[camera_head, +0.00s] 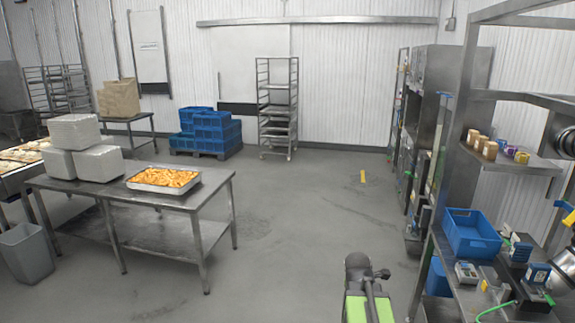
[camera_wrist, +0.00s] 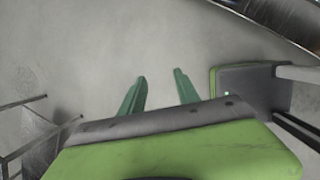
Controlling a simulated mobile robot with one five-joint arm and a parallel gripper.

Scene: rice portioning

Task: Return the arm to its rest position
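My gripper (camera_wrist: 160,75) shows in the wrist view as two green fingers. They stand apart with only bare grey floor between and beyond them, so it is open and empty. In the head view, part of my green and black arm (camera_head: 368,290) shows at the bottom, right of centre, over the floor. The fingers cannot be made out in the head view. A green and dark part at the right of the wrist view seems to be my own body.
A steel table (camera_head: 190,203) with a tray of orange food (camera_head: 163,179) and white boxes stands at the left. A steel shelf (camera_head: 497,270) with a blue crate (camera_head: 470,233) stands close at the right. The floor (camera_head: 300,220) between is clear. Blue crates (camera_head: 207,132) and a rack (camera_head: 277,105) stand behind.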

